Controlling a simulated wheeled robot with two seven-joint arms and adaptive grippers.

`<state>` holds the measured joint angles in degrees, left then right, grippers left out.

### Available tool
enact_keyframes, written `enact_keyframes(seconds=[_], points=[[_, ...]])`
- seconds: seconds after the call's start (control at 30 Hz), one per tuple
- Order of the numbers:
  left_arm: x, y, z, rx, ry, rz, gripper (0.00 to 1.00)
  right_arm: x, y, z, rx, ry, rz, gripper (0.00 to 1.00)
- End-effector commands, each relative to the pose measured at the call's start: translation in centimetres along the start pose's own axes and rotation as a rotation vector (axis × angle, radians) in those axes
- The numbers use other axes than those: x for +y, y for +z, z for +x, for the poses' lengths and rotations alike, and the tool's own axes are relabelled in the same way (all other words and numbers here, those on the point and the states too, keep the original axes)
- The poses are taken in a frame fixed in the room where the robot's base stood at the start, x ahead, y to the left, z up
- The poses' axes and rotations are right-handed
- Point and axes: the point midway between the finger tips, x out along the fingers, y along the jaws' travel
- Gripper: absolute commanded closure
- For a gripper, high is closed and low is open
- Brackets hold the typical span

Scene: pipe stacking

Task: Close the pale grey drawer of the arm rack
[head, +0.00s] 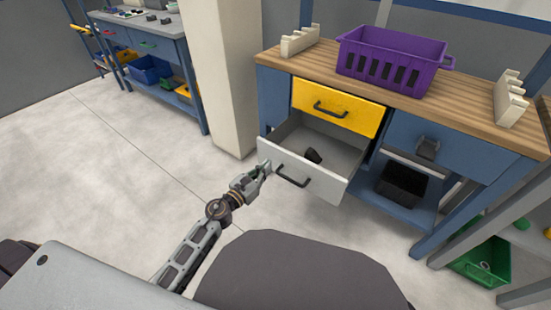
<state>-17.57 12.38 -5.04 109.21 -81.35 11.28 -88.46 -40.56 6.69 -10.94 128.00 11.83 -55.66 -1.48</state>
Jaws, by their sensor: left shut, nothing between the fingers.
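The pale grey drawer (327,184) is pulled out from the blue workbench in the head view, below the yellow drawer. Its front panel has a dark bar handle, and a small dark object (313,155) lies inside it. My left gripper (265,168) is shut and empty at the left end of the drawer's front panel. It is at or very close to the panel; I cannot tell whether it touches. My right gripper is not in view.
The closed yellow drawer (337,106) sits above the grey one. A purple crate (392,62) and two pale racks stand on the wooden top (459,99). A black bin (403,182) and a green bin (484,262) are at the right. A pale pillar (222,75) stands left; the floor is clear.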

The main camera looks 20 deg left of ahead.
Motion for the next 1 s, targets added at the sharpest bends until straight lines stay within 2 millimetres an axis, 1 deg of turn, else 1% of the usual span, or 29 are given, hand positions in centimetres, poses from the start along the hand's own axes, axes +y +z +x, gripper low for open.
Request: enact_keyframes(seconds=[0.4,0.6,0.8,1.0], points=[[0.1,0.1,3.4,-0.001,0.001,-0.001,1.0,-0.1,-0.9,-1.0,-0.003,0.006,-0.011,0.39],[0.1,0.1,5.0,-0.001,0.001,0.0,1.0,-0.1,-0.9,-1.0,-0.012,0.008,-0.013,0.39],[0.0,0.0,6.0,-0.001,0.001,0.0,1.0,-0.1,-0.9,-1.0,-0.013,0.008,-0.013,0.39],[0.0,0.0,6.3,0.0,0.001,-0.001,1.0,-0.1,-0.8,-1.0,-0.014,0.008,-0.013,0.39]])
